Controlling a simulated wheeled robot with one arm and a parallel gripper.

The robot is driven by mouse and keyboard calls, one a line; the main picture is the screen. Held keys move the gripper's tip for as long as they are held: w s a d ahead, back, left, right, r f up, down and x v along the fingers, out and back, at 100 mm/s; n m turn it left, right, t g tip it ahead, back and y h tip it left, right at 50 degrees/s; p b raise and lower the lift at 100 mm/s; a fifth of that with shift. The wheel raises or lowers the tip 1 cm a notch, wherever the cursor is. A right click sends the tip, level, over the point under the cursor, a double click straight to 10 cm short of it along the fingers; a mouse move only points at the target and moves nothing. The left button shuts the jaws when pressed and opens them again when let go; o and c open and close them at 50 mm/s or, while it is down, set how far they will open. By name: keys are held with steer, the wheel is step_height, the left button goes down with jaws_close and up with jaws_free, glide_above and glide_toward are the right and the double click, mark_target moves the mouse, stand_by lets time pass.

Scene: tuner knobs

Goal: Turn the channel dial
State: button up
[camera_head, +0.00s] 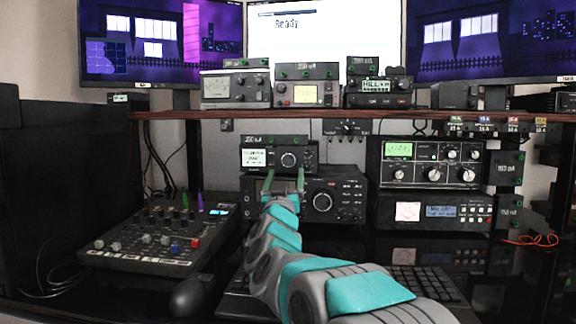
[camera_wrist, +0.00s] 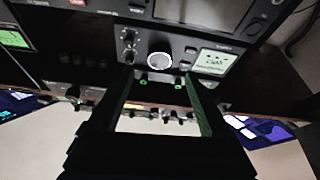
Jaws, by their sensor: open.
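My gripper (camera_head: 284,176) is open and empty, with two green fingers. It is in front of a small black radio (camera_head: 271,142) at the middle of the desk. This radio has a pale screen and a round dial (camera_head: 289,159). In the wrist view, which looks upside down, the dial (camera_wrist: 160,62) lies near the gap between the fingertips (camera_wrist: 157,77). I cannot tell whether they touch it. A larger radio below has a big round dial (camera_head: 322,201), and my arm hides part of that radio. Labels are too small to show which dial is the channel dial.
A mixer (camera_head: 152,243) stands at the left. More radios with knobs (camera_head: 430,165) are stacked at the right. A wooden shelf (camera_head: 380,114) runs above, with several devices and monitors on it.

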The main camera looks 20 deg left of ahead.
mark_target(288, 161)
steer(key=shift+x, duration=2.95)
jaws_close()
